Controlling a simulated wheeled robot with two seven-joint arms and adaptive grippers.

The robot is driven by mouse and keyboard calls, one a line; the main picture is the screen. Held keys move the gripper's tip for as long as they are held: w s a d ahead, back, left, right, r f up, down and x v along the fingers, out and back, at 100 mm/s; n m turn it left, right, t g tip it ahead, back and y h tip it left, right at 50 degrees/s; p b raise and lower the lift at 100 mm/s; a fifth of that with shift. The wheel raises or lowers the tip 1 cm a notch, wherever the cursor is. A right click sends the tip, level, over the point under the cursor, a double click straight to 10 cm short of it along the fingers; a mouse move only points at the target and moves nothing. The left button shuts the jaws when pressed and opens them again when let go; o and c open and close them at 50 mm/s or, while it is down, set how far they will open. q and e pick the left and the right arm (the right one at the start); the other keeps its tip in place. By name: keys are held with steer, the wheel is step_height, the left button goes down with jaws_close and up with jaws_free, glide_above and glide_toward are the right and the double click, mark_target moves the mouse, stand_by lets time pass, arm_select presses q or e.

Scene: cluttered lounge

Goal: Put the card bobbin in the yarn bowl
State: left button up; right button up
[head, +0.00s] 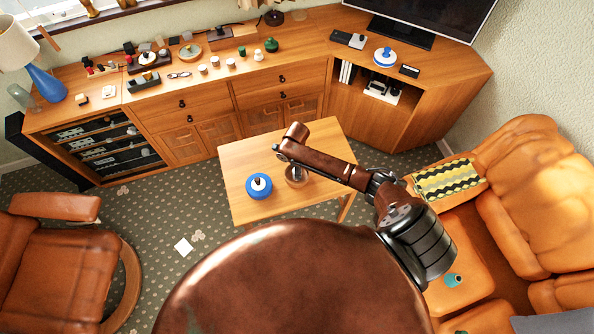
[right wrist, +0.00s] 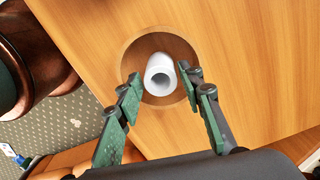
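A white hollow tube, which looks like the card bobbin (right wrist: 160,76), is in the right wrist view with its open end facing the camera. It sits inside a round wooden bowl (right wrist: 128,62), seemingly the yarn bowl, on the low table. In the head view the bowl (head: 296,175) is beside my right arm's end, which partly covers it. My right gripper (right wrist: 161,80) is open, with one green finger on each side of the tube. The fingers look apart from the tube; their height above it is hard to judge. My left gripper is not in view.
A blue dish with a white piece (head: 259,186) stands left of the bowl on the low table (head: 240,165). A long wooden cabinet (head: 160,113) with many small items stands behind. An orange sofa (head: 520,190) is right, a brown armchair (head: 60,260) left. Patterned floor lies between.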

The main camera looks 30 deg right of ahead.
step_height(320, 180, up, 11)
steer(key=p, duration=0.1)
steer(key=shift+f+p, duration=0.2)
steer(key=shift+p, duration=0.15)
steer(key=shift+f, duration=0.1)
